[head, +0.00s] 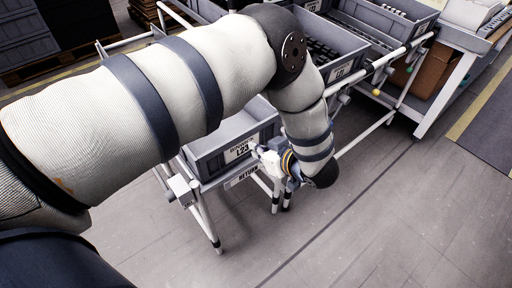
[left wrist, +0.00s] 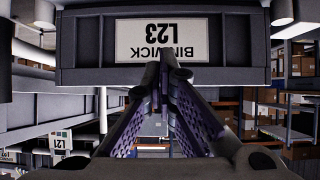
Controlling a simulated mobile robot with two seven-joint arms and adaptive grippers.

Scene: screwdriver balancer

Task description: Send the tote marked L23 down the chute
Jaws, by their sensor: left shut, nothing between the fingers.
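The grey tote marked L23 (head: 208,165) sits on the white-legged rack in the head view, partly hidden behind my left arm. Its front wall (left wrist: 85,45) fills the top of the left wrist view, with the white label (left wrist: 177,40) upside down there. My left gripper (head: 261,153) is at the label side of this tote, at its right end in the head view. In the left wrist view its fingertips (left wrist: 166,62) are together and empty, overlapping the label's edge. Whether they touch the wall, I cannot tell. My right gripper is out of view.
A sign reading RETURN (head: 245,174) is on the rack below the tote. Another grey tote (head: 335,45) and more behind it stand on the neighbouring rack. A tote marked L21 (left wrist: 60,140) shows in the left wrist view. The floor (head: 400,200) at the right is clear.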

